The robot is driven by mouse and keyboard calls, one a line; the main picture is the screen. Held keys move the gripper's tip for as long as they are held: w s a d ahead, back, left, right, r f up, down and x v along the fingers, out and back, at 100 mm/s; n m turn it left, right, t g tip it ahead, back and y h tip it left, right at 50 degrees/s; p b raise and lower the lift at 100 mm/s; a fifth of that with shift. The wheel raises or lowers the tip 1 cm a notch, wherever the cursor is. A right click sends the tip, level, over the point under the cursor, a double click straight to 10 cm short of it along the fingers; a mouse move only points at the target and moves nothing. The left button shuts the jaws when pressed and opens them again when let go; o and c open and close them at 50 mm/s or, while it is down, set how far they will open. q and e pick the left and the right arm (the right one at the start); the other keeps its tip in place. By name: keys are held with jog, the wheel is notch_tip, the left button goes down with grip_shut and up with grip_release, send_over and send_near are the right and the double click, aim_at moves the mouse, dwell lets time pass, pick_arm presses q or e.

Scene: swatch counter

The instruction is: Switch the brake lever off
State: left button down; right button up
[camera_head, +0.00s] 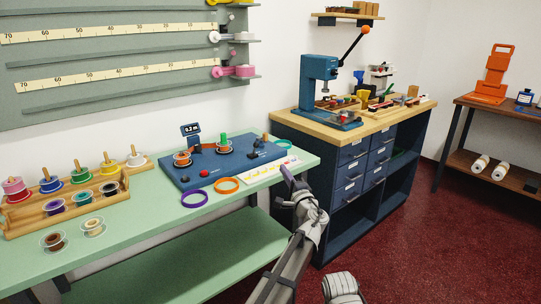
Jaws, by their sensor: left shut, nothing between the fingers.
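The blue winding machine (222,163) lies on the green counter, with a small display (190,129), a red button (203,173), spools and a green post (223,140) on it. Small dark controls (257,146) sit near its right end; one may be the brake lever, but they are too small to tell its position.
Orange (227,185) and purple (194,198) rings lie before the machine. A wooden rack (75,202) of spools stands at left, with two loose spools before it. A blue cabinet (346,185) with a press (321,83) stands behind my arm. The counter's front left is clear.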

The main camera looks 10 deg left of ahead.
aim_at(255, 149)
dwell(0.3)
pick_arm(q)
jog(key=p+x, duration=0.2)
jog(key=x, duration=0.8)
jog(key=shift+a+r, duration=0.1)
jog(key=shift+r, duration=0.05)
jog(key=shift+w+a+r, duration=0.1)
jog(key=shift+a+r, duration=0.05)
jog(key=shift+a, duration=1)
jog(key=shift+w+a+r+p, duration=0.15)
jog(key=shift+a+p, duration=0.2)
jog(key=shift+a, duration=0.45)
